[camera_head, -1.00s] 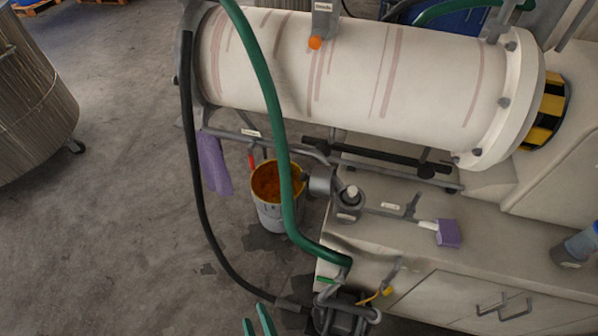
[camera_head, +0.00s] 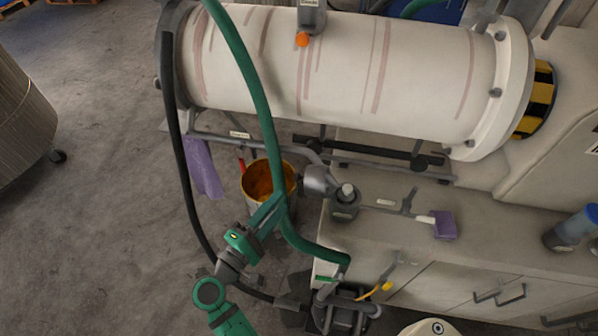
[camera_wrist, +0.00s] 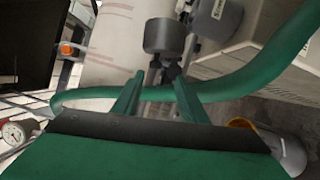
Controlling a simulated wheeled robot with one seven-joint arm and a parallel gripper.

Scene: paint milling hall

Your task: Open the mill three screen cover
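The mill is a large white horizontal cylinder (camera_head: 340,70) with reddish streaks, across the top of the head view. Below it, a short grey cylindrical fitting (camera_head: 318,180) sits on a pipe by an orange-stained bucket (camera_head: 262,205). No readable label shows which part is the mill three screen cover. My gripper (camera_head: 279,204) is green and points up toward the fitting, close to the green hose. In the wrist view its two fingers (camera_wrist: 158,80) stand apart with nothing clearly between them. A grey cylindrical part (camera_wrist: 163,36) lies just beyond the fingertips.
A green hose (camera_head: 258,90) hangs in front of the mill and crosses the wrist view. A black hose (camera_head: 180,170) runs down at left. A purple cloth (camera_head: 203,167) hangs from a rail. A beige cabinet (camera_head: 440,285) stands at right.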

